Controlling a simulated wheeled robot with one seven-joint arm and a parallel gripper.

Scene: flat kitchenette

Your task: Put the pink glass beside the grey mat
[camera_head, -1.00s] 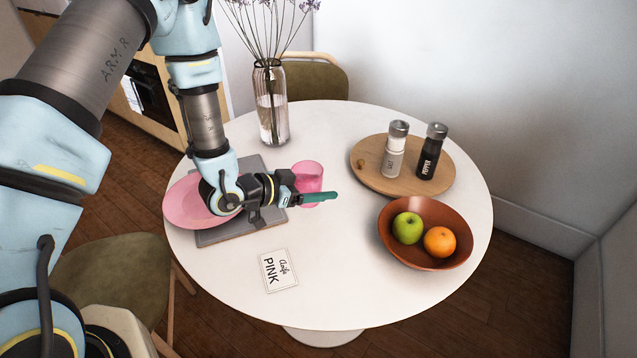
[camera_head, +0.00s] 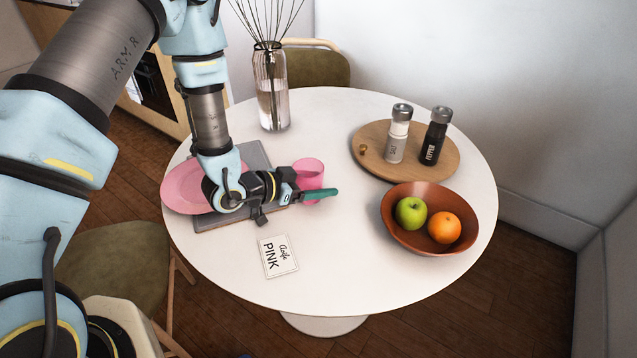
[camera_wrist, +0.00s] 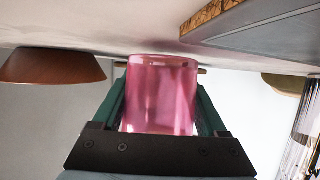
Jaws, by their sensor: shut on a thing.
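The pink glass (camera_head: 309,170) stands upright just right of the grey mat (camera_head: 257,156), with a narrow gap between them. My gripper (camera_head: 316,194) lies low over the table and is shut on the glass. In the wrist view, which is upside down, the glass (camera_wrist: 160,95) sits between the two fingers, with its base at or very near the white tabletop. I cannot tell if it touches. The mat's cork edge (camera_wrist: 208,14) shows to one side, apart from the glass. My arm hides part of the mat.
A pink plate (camera_head: 180,188) lies on the mat. A name card (camera_head: 278,257) lies in front. A vase (camera_head: 271,90) stands behind. A wooden board (camera_head: 375,165) with salt and pepper mills and a brown fruit bowl (camera_head: 440,247) are on the right. The table between glass and bowl is clear.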

